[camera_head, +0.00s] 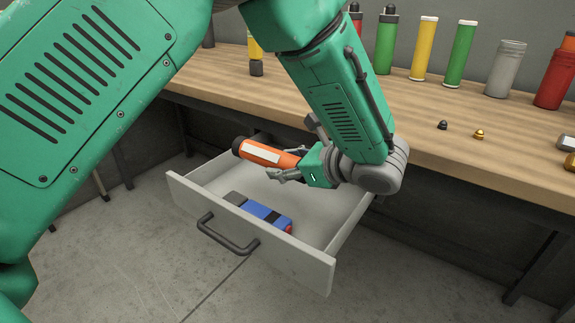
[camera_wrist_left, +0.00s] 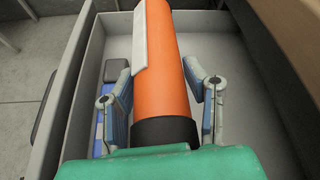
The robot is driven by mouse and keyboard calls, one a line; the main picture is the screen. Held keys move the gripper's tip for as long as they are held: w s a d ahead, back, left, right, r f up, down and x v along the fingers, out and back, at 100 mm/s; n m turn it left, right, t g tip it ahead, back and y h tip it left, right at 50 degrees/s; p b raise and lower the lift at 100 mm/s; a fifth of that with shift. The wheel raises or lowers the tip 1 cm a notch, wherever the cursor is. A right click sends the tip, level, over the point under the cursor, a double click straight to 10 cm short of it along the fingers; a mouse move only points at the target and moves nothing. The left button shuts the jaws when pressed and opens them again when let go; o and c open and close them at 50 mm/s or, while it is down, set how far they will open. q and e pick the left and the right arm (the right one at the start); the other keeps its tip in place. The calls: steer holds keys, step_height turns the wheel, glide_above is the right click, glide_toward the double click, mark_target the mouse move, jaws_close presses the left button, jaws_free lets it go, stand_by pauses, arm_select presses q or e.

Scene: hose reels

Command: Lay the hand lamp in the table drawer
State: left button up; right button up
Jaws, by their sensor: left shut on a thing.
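The hand lamp (camera_head: 266,153) looks like an orange cylinder with a black end and a pale strip along its side. My left gripper (camera_head: 292,166) is shut on it and holds it above the open table drawer (camera_head: 185,188). In the left wrist view the orange body (camera_wrist_left: 176,65) runs between the two fingers of the gripper (camera_wrist_left: 165,95), with its black near end by the palm. The pale drawer floor (camera_wrist_left: 210,50) shows beneath it. The drawer stands pulled out from under the table. My right gripper is not in view.
A blue and black item (camera_head: 262,213) with a red end lies in the drawer near its front. The wooden tabletop (camera_head: 410,125) carries several cylinders, including a green one (camera_head: 460,53) and a grey one (camera_head: 505,70), and small dark and brass pieces. The drawer's rear floor is partly clear.

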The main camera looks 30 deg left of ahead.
arm_select(q)
steer(key=shift+f+b, duration=0.4)
steer(key=shift+f, duration=0.3)
steer(key=shift+d+f+b, duration=0.15)
steer(key=shift+f+b, duration=0.2)
steer(key=shift+b, duration=0.05)
steer(key=shift+d+f, duration=0.2)
steer(key=shift+d, duration=0.05)
steer(key=shift+d+f, duration=0.3)
steer(key=shift+f, duration=0.35)
steer(key=shift+a+f, duration=0.15)
steer(key=shift+f, duration=0.45)
steer(key=shift+a+f, duration=0.2)
steer(key=shift+a, duration=0.15)
steer(key=o, duration=1.4)
steer(key=shift+d, duration=0.15)
steer(key=shift+d+r, duration=0.1)
steer(key=shift+d, duration=0.15)
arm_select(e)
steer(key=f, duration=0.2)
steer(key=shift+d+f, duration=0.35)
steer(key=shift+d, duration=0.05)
arm_select(q)
steer(key=shift+r, duration=0.1)
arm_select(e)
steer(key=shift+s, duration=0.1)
